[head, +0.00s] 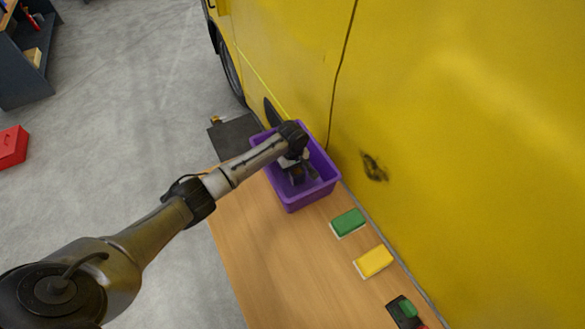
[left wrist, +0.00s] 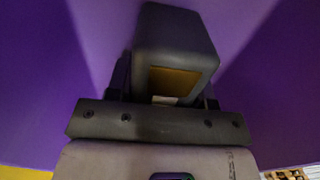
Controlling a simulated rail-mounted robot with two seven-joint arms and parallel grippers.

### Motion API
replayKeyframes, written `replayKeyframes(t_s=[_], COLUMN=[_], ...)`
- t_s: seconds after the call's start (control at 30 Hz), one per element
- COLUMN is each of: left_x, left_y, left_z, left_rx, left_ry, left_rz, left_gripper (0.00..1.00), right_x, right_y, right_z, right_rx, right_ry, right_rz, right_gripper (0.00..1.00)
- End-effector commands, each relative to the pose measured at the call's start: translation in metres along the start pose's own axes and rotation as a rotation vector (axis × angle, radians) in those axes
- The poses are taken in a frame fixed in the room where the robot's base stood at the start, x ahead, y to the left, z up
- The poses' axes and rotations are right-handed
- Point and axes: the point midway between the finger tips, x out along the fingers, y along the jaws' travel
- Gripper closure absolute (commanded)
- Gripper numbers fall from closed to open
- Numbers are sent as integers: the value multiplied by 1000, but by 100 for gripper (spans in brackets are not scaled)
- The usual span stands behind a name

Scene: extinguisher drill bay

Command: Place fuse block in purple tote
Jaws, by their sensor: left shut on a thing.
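The purple tote (head: 311,197) stands at the far end of the wooden table, beside the yellow vehicle. My left gripper (head: 298,174) reaches down inside the tote's opening and is shut on a dark grey block. In the left wrist view this block (left wrist: 177,42), which I take for the fuse block, sits between the fingers and has an amber patch on its near face. Purple tote walls (left wrist: 60,75) surround it there. I cannot tell whether the block touches the tote floor. My right gripper is not in view.
On the table (head: 262,245), a green block (head: 347,222), a yellow block (head: 374,260) and a dark item with a green part (head: 403,310) line the vehicle side. The yellow vehicle (head: 455,130) bounds the right. A red box (head: 12,146) lies at far left. The table's middle is clear.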

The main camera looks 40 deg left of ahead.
Motion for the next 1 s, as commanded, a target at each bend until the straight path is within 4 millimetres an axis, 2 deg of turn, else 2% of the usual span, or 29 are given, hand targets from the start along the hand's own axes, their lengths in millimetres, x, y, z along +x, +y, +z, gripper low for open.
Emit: replayKeyframes(t_s=[0.2,0.23,0.47,0.8,1.0], left_x=[3,4,4,0,-32], left_y=[0,0,0,0,1], left_z=[0,0,0,-1,0], left_rx=[0,0,0,0,0], left_ry=[-1,-1,0,2,1], left_rz=[0,0,0,1,3], left_gripper=[86,50,28,27,27], right_x=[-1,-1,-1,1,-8], right_y=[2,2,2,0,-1], right_z=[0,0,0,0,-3], right_rx=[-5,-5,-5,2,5], right_ry=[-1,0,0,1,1], right_rz=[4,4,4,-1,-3], right_gripper=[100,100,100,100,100])
